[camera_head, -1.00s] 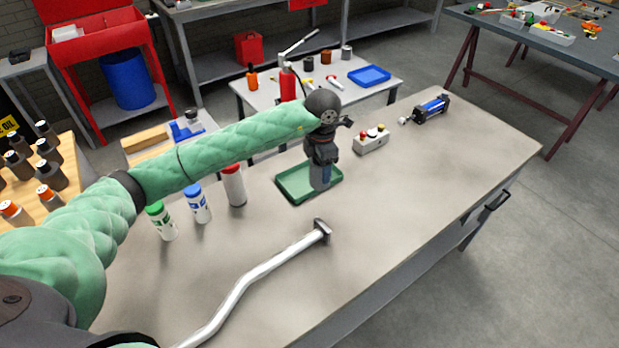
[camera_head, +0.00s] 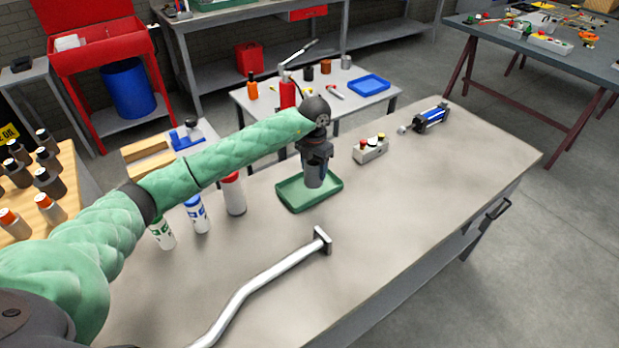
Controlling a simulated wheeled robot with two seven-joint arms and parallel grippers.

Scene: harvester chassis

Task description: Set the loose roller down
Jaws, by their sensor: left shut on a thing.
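My left gripper (camera_head: 316,158) points down over the green tray (camera_head: 292,207) on the workbench. It is shut on a grey cylindrical roller (camera_head: 315,176), which stands upright below the fingers. The roller's lower end is over the tray's inside; I cannot tell whether it touches the tray floor. The gripper's fingers cover the roller's upper part. My right gripper is not in view.
Bottles with green, blue and red caps (camera_head: 233,195) stand left of the tray. A button box (camera_head: 370,150) and a blue cylinder (camera_head: 431,118) lie to the right. A bent silver bar (camera_head: 260,282) lies in front. The bench's right part is clear.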

